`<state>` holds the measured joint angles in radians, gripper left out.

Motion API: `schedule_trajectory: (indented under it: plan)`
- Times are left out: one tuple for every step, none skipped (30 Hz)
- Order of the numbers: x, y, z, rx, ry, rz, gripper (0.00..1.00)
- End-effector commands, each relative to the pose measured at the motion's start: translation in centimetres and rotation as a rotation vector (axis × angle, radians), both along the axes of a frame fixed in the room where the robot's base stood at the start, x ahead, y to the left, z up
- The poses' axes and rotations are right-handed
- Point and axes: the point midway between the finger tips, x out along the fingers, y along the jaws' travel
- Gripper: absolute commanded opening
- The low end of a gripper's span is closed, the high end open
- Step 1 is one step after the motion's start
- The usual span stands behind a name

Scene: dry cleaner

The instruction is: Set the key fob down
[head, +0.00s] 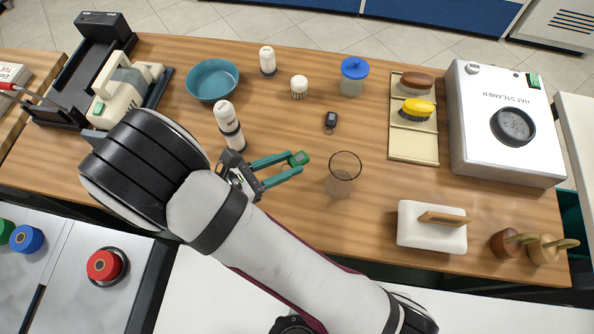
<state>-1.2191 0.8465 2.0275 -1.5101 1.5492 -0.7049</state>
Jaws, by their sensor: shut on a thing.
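My gripper (291,167) is over the wooden table, left of a clear glass (343,174). Its two teal fingers are shut on a small green thing (299,158) with a grey spot, held at the fingertips. It is too small to tell for sure what this is. A small dark key fob (331,119) with a ring lies on the table, beyond the glass and apart from my gripper. The gap between the green thing and the table cannot be told from this view.
A white-and-black bottle (230,127) stands close behind my gripper. A white-topped brush (299,87), a blue-lidded jar (354,76) and a teal bowl (213,80) stand farther back. A tray (413,146) with brushes and a hat steamer (505,125) are right. Bare table (270,125) lies beyond my gripper.

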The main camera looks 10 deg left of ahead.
Motion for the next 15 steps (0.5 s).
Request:
schedule_trajectory:
  plan:
    - [0.0, -0.1, -1.4, -0.006, 0.003, 0.0, 0.0]
    - [0.0, -0.1, -2.2, -0.006, 0.003, 0.0, 0.0]
    - [0.0, -0.1, -3.1, -0.006, 0.003, 0.0, 0.0]
    - [0.0, 0.0, -3.8, -0.004, 0.003, 0.001, 0.0]
    - [0.0, -0.1, -4.3, -0.004, 0.002, 0.001, 0.0]
    - [0.0, -0.1, -4.9, -0.004, 0.002, 0.001, 0.0]
    - [0.0, -0.1, -5.5, -0.004, 0.002, 0.001, 0.0]
    - [0.0, -0.1, -6.3, -0.004, 0.003, 0.001, 0.0]
    - [-0.1, -0.1, -7.2, -0.004, 0.003, 0.001, 0.0]
    - [0.0, 0.0, -7.9, -0.004, 0.002, 0.001, 0.0]
    - [0.0, -0.1, -8.4, -0.004, 0.002, 0.001, 0.0]
    - [0.0, 0.0, -8.9, -0.003, 0.002, 0.0, 0.0]
    - [0.0, 0.0, -9.2, -0.001, 0.001, 0.0, 0.0]
    - [0.0, 0.0, -9.3, -0.001, 0.001, 0.0, 0.0]
    - [0.0, 0.0, -9.4, 0.0, 0.0, 0.0, 0.0]
